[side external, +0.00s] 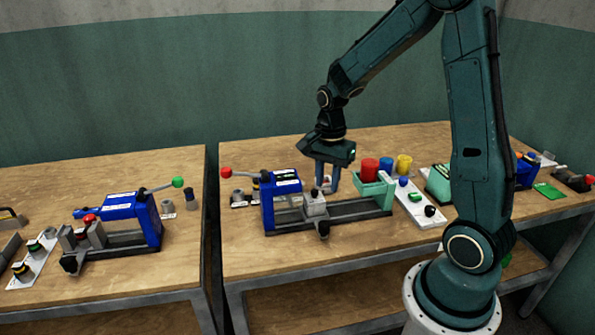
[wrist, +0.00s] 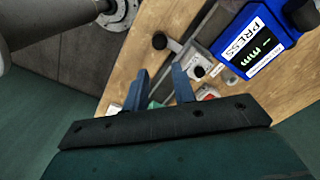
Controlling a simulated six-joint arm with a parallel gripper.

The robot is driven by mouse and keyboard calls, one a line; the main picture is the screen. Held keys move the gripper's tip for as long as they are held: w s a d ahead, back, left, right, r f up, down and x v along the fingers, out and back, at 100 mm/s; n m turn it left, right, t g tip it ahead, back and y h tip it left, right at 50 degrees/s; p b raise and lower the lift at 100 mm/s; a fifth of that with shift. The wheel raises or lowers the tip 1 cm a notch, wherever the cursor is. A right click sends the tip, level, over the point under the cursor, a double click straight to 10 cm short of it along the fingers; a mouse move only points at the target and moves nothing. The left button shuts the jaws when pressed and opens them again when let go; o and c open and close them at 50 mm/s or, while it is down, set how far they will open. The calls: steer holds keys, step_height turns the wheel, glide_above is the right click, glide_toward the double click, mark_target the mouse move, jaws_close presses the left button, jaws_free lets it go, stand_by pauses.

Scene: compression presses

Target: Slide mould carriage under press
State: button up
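The blue press (side external: 281,205) stands on the right-hand table, its lever ending in a red knob (side external: 226,173). The grey mould carriage (side external: 315,204) sits on the dark rail base, just right of the blue press body, with its black knob (side external: 323,229) at the front. In the wrist view the press (wrist: 262,42) is at upper right, and the carriage (wrist: 200,60) and its black knob (wrist: 160,41) lie beyond my fingertips. My gripper (side external: 328,190) points down close behind the carriage. In the wrist view my gripper (wrist: 160,78) has its fingers apart, with nothing held between them.
A white strip (side external: 419,204) with coloured knobs lies further right. A second blue press (side external: 128,208) is on the left table, across a gap. Bare wood lies in front of the rail.

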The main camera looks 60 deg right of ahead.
steer(key=shift+d+f, duration=0.15)
steer(key=shift+d, duration=0.1)
steer(key=c, duration=0.3)
steer(key=d+f+m, duration=0.1)
steer(key=d+m, duration=0.2)
steer(key=d+f+m+t+y, duration=0.1)
steer(key=d+f+m, duration=0.1)
steer(key=d+m, duration=0.1)
steer(key=s+d+f+m+t+y, duration=0.1)
steer(key=d+f+m, duration=0.1)
steer(key=d+m, duration=0.1)
steer(key=shift+d+f, duration=0.2)
steer(key=shift+d, duration=0.3)
jaws_close()
